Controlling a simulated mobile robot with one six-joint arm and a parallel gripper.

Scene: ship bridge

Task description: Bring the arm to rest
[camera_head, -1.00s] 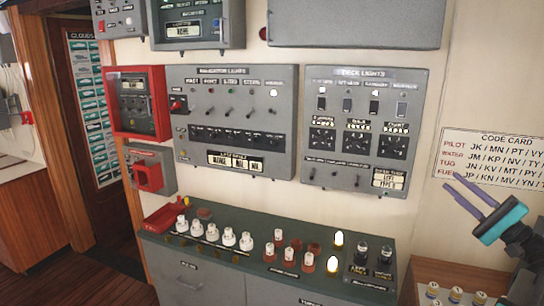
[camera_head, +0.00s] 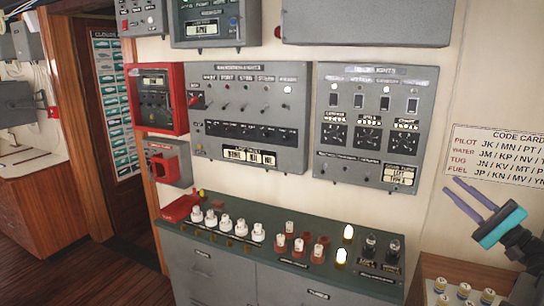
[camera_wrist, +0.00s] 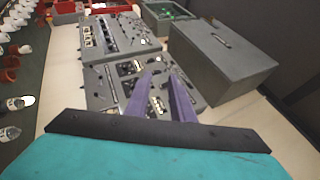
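My gripper (camera_head: 453,186) is at the right in the head view, raised in front of the pale wall by the code card (camera_head: 490,165). It has a teal body and two purple fingers, which point up and to the left. In the wrist view the fingers (camera_wrist: 160,78) stand apart with a gap between them and nothing held. Behind them the wrist view shows the grey wall panels, seen at a slant.
A console (camera_head: 300,255) with several white and red-brown knobs and lamps stands below the navigation lights panel (camera_head: 248,115) and deck lights panel (camera_head: 372,125). A knob box (camera_head: 428,290) is below my gripper. Wooden floor (camera_head: 115,280) is open at lower left.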

